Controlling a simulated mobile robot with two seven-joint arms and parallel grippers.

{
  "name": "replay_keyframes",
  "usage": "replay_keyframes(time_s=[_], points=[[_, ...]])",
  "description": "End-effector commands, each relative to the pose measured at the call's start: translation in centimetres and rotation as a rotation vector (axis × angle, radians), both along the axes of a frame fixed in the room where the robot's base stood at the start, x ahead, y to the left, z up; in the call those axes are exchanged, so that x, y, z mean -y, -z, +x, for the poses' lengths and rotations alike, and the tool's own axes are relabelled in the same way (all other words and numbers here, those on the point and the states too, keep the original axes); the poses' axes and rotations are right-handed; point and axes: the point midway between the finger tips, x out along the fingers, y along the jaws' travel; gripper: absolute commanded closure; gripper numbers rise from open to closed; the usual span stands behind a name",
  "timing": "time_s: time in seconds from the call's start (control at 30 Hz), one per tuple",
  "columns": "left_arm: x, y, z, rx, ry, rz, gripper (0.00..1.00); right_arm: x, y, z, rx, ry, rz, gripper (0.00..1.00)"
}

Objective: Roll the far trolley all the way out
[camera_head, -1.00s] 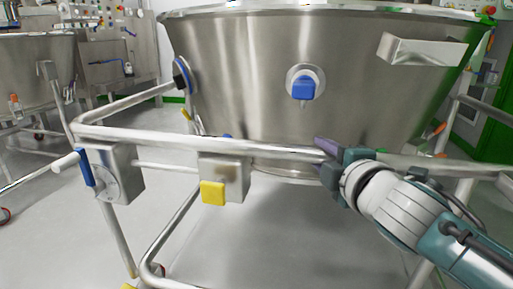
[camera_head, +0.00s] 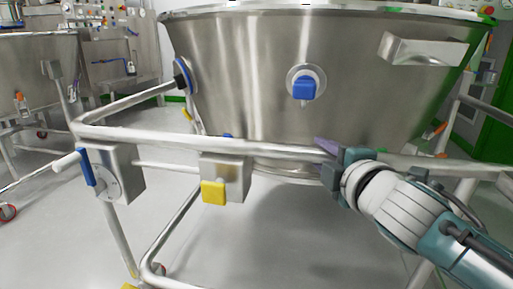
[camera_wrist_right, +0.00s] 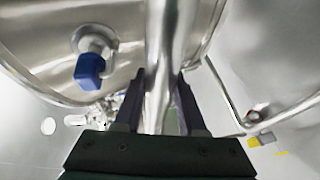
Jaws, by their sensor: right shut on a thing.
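A large steel trolley fills the middle of the head view, with a wide conical bowl (camera_head: 240,75) carried in a tubular frame. Its front rail (camera_head: 200,141) runs across the picture. My right gripper (camera_head: 326,150) is at the rail, right of centre, and is shut on it. In the right wrist view the rail (camera_wrist_right: 161,60) passes between the two dark fingers (camera_wrist_right: 160,103). A blue valve handle (camera_head: 304,89) sits on the bowl, also seen in the right wrist view (camera_wrist_right: 89,70). My left gripper is not in view.
A second steel trolley (camera_head: 35,70) stands at the left, its red-rimmed caster (camera_head: 7,212) on the floor. A control panel (camera_head: 95,12) is at the back left. Grey floor (camera_head: 60,245) is open at the lower left.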

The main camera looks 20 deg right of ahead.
Motion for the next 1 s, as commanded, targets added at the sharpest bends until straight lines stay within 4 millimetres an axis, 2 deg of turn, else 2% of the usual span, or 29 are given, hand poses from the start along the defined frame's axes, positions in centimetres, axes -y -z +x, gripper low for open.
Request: replay_keyframes(time_s=[0.03,0.27,0.3,0.53,0.83,1.0], points=[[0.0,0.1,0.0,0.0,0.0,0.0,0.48,-0.2,0.9,-0.3,-0.02,-0.001,0.004,1.0],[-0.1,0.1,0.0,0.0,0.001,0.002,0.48,-0.2,0.9,-0.3,-0.02,-0.001,0.004,1.0],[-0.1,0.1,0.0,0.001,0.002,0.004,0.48,-0.2,0.9,-0.3,-0.02,-0.001,0.004,0.58],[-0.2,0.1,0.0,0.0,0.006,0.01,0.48,-0.2,0.7,-0.2,-0.015,-0.001,0.002,0.32],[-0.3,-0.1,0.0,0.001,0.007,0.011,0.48,-0.1,0.3,-0.3,-0.008,-0.001,0.001,0.31],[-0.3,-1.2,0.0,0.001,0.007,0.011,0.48,-0.4,-0.2,-2.1,-0.01,-0.001,0.003,0.31]])
